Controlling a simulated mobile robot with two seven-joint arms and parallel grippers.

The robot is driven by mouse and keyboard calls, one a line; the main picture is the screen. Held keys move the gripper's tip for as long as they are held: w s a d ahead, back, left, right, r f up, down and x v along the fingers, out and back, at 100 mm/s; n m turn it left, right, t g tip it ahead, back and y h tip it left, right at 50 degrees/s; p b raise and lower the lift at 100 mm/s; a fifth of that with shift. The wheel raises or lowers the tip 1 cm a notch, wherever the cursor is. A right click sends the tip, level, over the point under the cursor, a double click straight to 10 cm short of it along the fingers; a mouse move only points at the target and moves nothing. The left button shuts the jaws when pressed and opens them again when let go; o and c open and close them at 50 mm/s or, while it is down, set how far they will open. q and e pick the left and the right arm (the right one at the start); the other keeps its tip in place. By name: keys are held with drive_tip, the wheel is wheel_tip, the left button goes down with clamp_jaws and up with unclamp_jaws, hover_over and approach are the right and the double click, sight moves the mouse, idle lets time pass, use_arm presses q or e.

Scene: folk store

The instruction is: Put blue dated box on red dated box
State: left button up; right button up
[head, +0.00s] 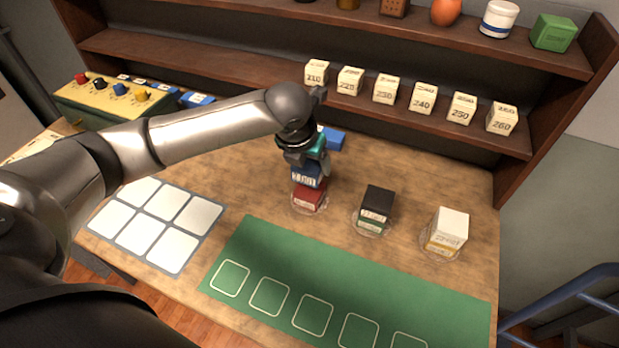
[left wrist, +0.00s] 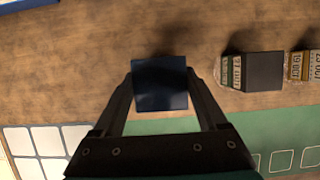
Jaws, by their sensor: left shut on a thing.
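The blue dated box (head: 306,178) is in my left gripper (head: 304,160), which is shut on it from above. In the left wrist view the blue box (left wrist: 160,83) sits between the two fingers, its dark top facing the camera. The red dated box (head: 308,198) is directly below the blue box in the head view, on a clear round base. The blue box looks level and very close above or touching the red one; I cannot tell which. The red box is hidden under the blue box in the left wrist view. My right gripper is not in view.
To the right stand a black-topped box stack (head: 376,205) and a white-topped stack (head: 448,230), each on a clear base. A green mat (head: 260,250) and a white-squared tray (head: 178,252) lie in front. A shelf (head: 240,78) with several numbered boxes runs behind.

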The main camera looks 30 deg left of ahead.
sight(310, 177)
use_arm(q)
wheel_tip(310, 177, down, 5)
drive_tip(key=shift+r+b, duration=0.2)
drive_tip(key=shift+b, duration=0.25)
drive_tip(key=o, duration=1.4)
drive_tip(key=shift+c, duration=0.2)
drive_tip(key=p+v, duration=0.2)
drive_tip(key=v, duration=1)
drive_tip(key=shift+p, duration=0.35)
